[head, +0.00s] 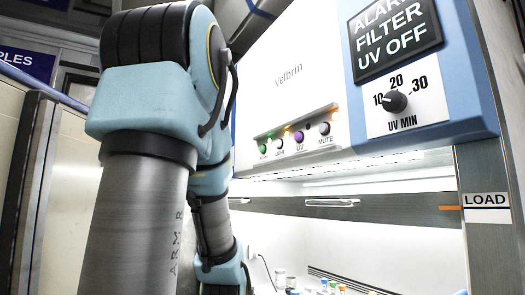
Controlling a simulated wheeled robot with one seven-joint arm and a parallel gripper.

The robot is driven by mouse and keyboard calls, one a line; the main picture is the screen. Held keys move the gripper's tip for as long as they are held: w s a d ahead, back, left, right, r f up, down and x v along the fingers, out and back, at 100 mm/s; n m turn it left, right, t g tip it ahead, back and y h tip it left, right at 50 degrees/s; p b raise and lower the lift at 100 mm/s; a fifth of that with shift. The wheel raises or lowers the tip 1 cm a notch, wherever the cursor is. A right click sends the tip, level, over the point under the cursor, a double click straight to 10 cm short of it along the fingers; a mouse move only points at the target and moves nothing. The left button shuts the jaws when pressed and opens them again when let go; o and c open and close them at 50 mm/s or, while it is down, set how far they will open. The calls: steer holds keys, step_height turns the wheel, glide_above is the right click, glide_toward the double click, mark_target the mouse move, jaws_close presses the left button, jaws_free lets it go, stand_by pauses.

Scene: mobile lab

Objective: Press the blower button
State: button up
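A row of round buttons sits on a sloped ledge on the white front panel (290,85) of a cabinet. The leftmost button (263,148) is green; its label is too small to read surely, so I cannot confirm it is the blower button. To its right are a pale button (279,143), a purple button (299,137) marked UV and a dark button (324,128) marked MUTE. My arm fills the left of the head view and runs down past the lower edge. My gripper is not in view.
A display (394,40) reads "ALARM FILTER UV OFF" above a UV MIN dial (395,101). Below the panel is a lit work space with a raised sash (345,207) and several small capped containers (325,287). A LOAD label (486,200) is on the right post.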

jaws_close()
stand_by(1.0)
